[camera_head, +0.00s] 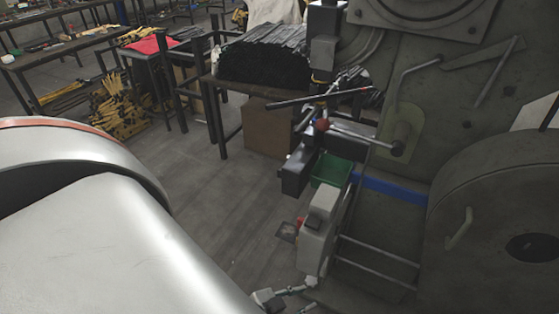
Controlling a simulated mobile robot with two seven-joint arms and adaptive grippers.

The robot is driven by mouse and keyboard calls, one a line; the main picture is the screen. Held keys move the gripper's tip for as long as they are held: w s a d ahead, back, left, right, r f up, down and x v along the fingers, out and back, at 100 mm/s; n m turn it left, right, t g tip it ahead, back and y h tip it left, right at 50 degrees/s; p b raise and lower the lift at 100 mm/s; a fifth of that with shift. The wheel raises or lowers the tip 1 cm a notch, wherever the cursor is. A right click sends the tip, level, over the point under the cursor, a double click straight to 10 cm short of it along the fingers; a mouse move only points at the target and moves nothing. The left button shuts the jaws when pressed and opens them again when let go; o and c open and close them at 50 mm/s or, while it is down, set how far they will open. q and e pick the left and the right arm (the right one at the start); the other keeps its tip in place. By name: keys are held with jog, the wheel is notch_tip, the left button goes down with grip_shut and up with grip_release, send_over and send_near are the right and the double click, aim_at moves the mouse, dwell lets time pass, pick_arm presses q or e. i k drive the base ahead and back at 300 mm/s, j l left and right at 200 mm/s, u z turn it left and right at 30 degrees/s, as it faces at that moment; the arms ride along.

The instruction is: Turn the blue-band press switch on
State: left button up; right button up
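The press (400,230) with the blue band (390,187) fills the right side of the head view. A pale grey box (318,228) is on its left side, with a small red part (300,222) at the box's left edge. That may be the switch; its setting is too small to tell. My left gripper (286,294) shows only in small part at the bottom edge, below the grey box. Its fingers are too small and cut off to read, and I see nothing held. My large white arm link covers the lower left. My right gripper is not in view.
Behind are a table with dark stacked parts (263,62) and a brown carton (268,128). Grey floor (225,200) is free left of the press.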

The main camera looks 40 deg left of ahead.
aim_at(300, 220)
jog(key=k+j, duration=0.1)
jog(key=j, duration=0.35)
jog(key=k+j, duration=0.1)
jog(key=j, duration=0.3)
jog(key=k+j, duration=0.1)
jog(key=j, duration=0.35)
jog(key=k+j, duration=0.1)
jog(key=j, duration=0.35)
jog(key=i+j+z, duration=0.5)
jog(key=i+j, duration=0.2)
